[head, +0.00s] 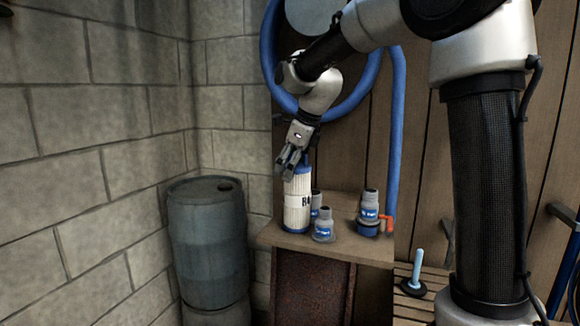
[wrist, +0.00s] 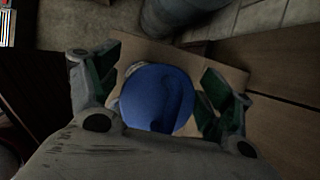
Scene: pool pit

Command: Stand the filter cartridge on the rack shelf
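The filter cartridge (head: 297,205), a white pleated cylinder with blue ends and a dark-lettered label, stands upright on the wooden rack shelf (head: 270,236), near its left end. My gripper (head: 291,168) is at the cartridge's top, pointing down. In the wrist view the round blue top (wrist: 155,98) lies between the two spread fingers (wrist: 160,92) of my gripper. The cartridge's base is seen only from the front.
Grey-and-blue fittings (head: 323,225) stand close to the right of the cartridge, and another fitting with an orange handle (head: 369,212) is further right. A blue-grey barrel (head: 207,240) stands left of the shelf. A blue hose (head: 396,130) hangs on the plank wall behind.

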